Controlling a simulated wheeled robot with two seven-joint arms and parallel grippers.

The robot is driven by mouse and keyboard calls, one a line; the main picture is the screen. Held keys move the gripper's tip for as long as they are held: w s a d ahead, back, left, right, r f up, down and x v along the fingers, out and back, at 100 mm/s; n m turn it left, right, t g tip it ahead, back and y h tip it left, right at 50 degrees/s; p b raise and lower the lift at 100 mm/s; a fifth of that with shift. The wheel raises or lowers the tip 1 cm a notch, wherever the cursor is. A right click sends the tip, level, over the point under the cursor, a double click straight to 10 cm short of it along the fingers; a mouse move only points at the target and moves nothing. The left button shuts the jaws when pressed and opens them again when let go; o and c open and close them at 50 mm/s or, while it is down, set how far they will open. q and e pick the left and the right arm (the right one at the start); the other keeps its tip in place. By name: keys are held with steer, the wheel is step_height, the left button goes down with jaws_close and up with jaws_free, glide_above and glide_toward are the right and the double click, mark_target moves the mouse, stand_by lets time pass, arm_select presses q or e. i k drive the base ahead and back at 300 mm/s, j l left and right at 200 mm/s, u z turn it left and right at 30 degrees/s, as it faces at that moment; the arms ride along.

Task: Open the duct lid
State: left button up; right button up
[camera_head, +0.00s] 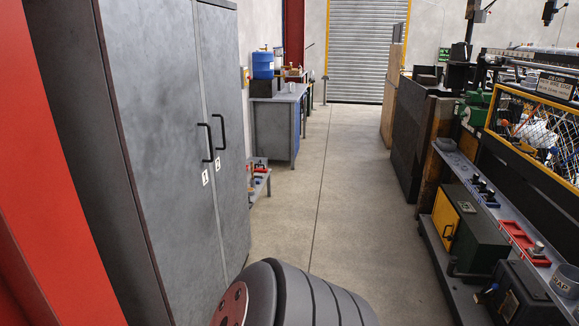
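I cannot pick out a duct or its lid for certain in the head view. A dark green box with a yellow front panel (445,220) and a small dark handle sits low on the machine at the right. A black box (515,295) stands nearer, at the bottom right. Neither of my grippers shows in this view.
A tall grey cabinet (165,140) with two shut doors stands close on the left. A workbench (274,108) with a blue container (263,65) stands beyond it. The machine with a yellow-framed mesh guard (540,130) lines the right. The concrete aisle (340,190) between is clear toward the roller shutter (366,50).

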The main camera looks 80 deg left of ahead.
mark_target(256, 160)
steer(key=u, duration=3.05)
steer(key=i+l+z, duration=0.2)
steer(key=i, duration=0.25)
steer(key=i+z, duration=0.2)
steer(key=i, duration=0.25)
steer(key=i+z, duration=0.15)
steer(key=i, duration=2.6)
steer(key=i+l+u, duration=0.1)
steer(key=i, duration=0.85)
steer(key=i+l, duration=0.1)
steer(key=i, duration=0.8)
steer(key=i+l+u, duration=0.1)
steer(key=i, duration=0.85)
steer(key=i+l+u, duration=0.15)
steer(key=i+u, duration=0.3)
steer(key=i+l+u, duration=0.3)
steer(key=u, duration=0.15)
steer(key=i+l+u, duration=0.7)
steer(key=l+u, duration=0.25)
steer(key=i+l+u, duration=0.2)
steer(key=l, duration=0.25)
steer(key=l+u, duration=0.2)
steer(key=l, duration=0.25)
